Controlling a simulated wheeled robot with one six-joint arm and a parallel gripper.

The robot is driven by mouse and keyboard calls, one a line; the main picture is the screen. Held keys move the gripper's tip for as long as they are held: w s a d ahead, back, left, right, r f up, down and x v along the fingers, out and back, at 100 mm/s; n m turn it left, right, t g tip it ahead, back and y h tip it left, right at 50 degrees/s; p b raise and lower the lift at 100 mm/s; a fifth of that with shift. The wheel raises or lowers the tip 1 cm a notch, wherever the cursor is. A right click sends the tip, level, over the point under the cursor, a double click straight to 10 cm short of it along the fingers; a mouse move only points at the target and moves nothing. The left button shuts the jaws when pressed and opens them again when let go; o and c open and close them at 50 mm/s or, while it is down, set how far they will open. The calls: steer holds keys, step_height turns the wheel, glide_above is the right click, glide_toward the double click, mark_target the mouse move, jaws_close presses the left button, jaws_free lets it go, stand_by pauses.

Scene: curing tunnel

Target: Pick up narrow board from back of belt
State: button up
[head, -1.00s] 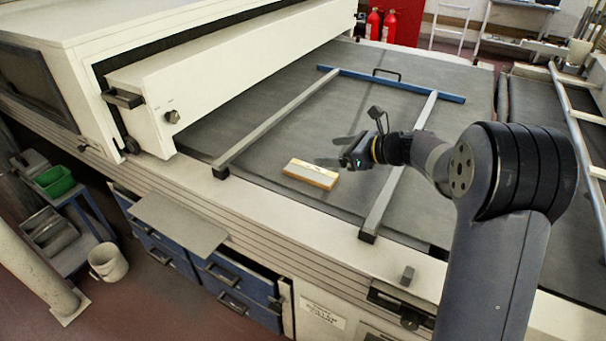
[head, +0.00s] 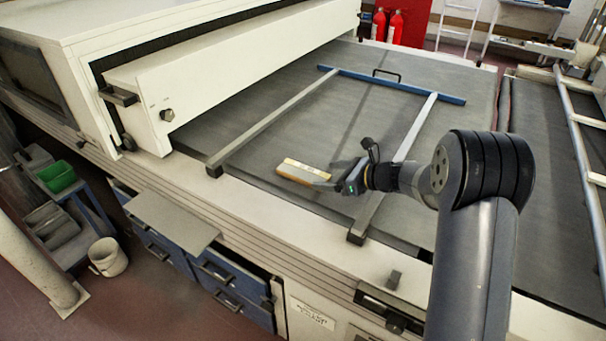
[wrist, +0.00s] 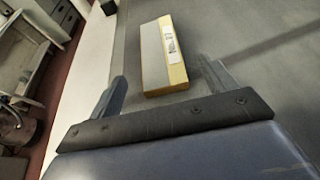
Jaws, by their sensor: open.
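The narrow board (head: 302,171) is a small pale block with a yellowish edge, lying flat on the dark belt (head: 300,130). In the wrist view the board (wrist: 154,60) shows a grey strip, a yellow side and a white label. My gripper (head: 325,182) is low over the belt at the board's right end in the head view. In the wrist view its two fingers (wrist: 163,85) are spread, with the board's near end between or just beyond their tips. I cannot tell whether they touch it. The far finger is partly hidden in the head view.
A frame with two grey rails (head: 270,122) and a blue crossbar (head: 392,86) surrounds the board on the belt. The cream tunnel housing (head: 240,70) stands at the left. A pale front ledge (head: 255,195) borders the belt. Bare belt lies behind the board.

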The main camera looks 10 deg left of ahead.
mark_target(309, 174)
steer(key=x, duration=0.6)
steer(key=shift+p, duration=0.4)
steer(key=c, duration=1.1)
